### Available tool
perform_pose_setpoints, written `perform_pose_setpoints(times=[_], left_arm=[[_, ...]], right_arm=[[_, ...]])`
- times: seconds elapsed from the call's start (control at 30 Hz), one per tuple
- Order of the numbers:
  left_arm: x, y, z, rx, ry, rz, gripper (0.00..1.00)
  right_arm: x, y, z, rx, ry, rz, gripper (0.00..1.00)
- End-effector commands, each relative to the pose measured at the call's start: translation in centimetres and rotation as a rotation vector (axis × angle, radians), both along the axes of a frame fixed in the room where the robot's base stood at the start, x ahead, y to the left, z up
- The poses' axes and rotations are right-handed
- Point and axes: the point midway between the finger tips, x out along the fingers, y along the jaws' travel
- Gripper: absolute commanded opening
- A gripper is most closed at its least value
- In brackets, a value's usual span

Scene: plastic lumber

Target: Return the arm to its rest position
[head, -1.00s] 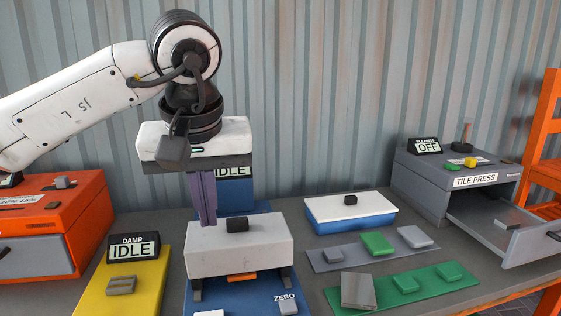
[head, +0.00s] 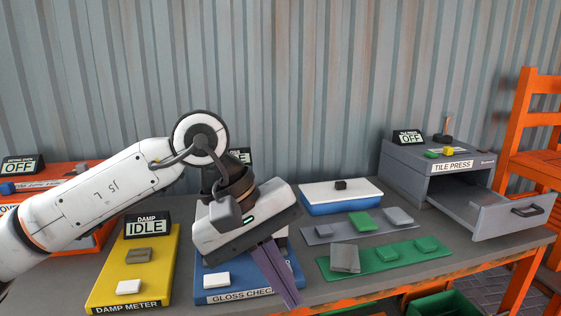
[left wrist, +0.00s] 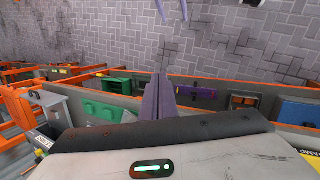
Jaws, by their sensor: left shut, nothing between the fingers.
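My left gripper (head: 287,300) has purple fingers and is shut with nothing between them. In the head view it is tilted down to the right, in front of the blue gloss checker (head: 238,296). It hides most of that device. In the left wrist view the shut fingers (left wrist: 157,78) point toward the paved floor past the bench. My right gripper is not in the head view.
The yellow damp meter (head: 108,291), reading IDLE, stands left of my gripper. Grey and green mats with tiles (head: 392,256) lie to the right. The tile press (head: 425,165) has its drawer (head: 500,222) open. A green crate (head: 447,303) sits below the bench.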

Motion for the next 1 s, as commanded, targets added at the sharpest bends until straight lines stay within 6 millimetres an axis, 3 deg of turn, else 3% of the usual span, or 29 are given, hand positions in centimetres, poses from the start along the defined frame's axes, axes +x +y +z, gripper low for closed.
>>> perform_pose_setpoints(times=[0.1,0.23,0.3,0.4,0.5,0.6,0.67,0.77,0.8,0.9,1.0], left_arm=[[-3.6,-4.4,-1.5,-0.209,0.231,0.058,0.00],[-7.3,-9.2,-0.3,-0.489,0.606,0.194,0.00],[-8.2,-10.8,1.2,-0.630,0.838,0.287,0.00],[-7.8,-11.6,3.4,-0.807,1.186,0.439,0.00],[-5.6,-10.8,4.6,-0.958,1.554,0.606,0.00],[-2.2,-8.6,4.0,-1.083,1.937,0.782,0.00],[0.0,-6.6,2.4,-1.148,2.173,0.891,0.00],[3.3,-2.8,-2.2,-1.241,2.572,1.072,0.00],[4.2,-1.1,-4.6,1.210,-2.594,-1.085,0.00],[5.1,2.9,-11.2,0.998,-2.295,-0.961,0.00],[4.3,6.4,-18.0,0.832,-2.019,-0.841,0.00]], right_arm=[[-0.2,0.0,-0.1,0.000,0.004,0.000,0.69],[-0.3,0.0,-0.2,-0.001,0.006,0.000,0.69],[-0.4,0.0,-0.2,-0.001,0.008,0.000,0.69],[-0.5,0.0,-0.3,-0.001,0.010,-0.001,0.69],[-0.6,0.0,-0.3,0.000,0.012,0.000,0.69],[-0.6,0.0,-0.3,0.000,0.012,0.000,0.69],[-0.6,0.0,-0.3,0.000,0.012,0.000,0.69],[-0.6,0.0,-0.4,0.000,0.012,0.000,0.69],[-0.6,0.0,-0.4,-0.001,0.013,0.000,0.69],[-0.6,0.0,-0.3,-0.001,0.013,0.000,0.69],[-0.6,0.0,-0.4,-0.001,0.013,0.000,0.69]])
